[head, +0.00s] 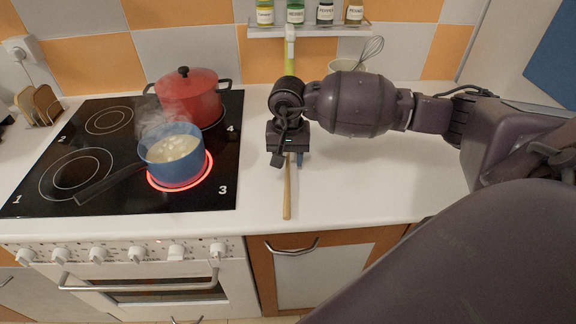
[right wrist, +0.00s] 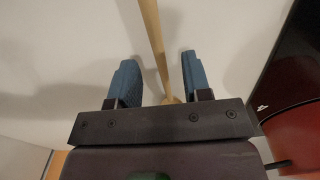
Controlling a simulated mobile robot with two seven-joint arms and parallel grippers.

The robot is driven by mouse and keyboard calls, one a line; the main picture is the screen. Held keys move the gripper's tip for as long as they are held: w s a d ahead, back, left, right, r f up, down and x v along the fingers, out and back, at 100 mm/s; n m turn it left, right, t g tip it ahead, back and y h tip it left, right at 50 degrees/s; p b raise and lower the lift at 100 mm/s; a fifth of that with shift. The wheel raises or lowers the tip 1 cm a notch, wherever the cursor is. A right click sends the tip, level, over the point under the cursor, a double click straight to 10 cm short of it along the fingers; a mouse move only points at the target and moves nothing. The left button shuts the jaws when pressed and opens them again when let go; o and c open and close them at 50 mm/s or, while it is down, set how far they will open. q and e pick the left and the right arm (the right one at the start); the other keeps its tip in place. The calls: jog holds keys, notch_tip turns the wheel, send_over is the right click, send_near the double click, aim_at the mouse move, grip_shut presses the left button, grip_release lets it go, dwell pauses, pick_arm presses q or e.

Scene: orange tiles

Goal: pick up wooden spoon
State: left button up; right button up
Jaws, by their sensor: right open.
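The wooden spoon (head: 287,190) lies on the white counter to the right of the stove, its handle pointing toward the front edge. Its far part is hidden under my right gripper (head: 288,160). In the right wrist view, the spoon's handle (right wrist: 153,35) runs between the two blue fingers of my right gripper (right wrist: 155,80). The fingers are open, with a gap on each side of the handle, and do not touch it. The spoon's other end is hidden behind the gripper body. My left gripper is not in view.
A blue pot (head: 172,160) with white contents steams on a glowing burner of the black stove (head: 110,205). A red lidded pot (head: 190,97) stands behind it. A container with a whisk (head: 371,48) and a spice shelf (head: 310,31) are at the back. The counter (head: 390,180) is clear at right.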

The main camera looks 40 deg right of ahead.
aim_at(288, 164)
jog(key=shift+f, duration=0.8)
grip_shut()
jog(key=shift+r, duration=0.1)
notch_tip(288, 164, up, 20)
dwell(0.3)
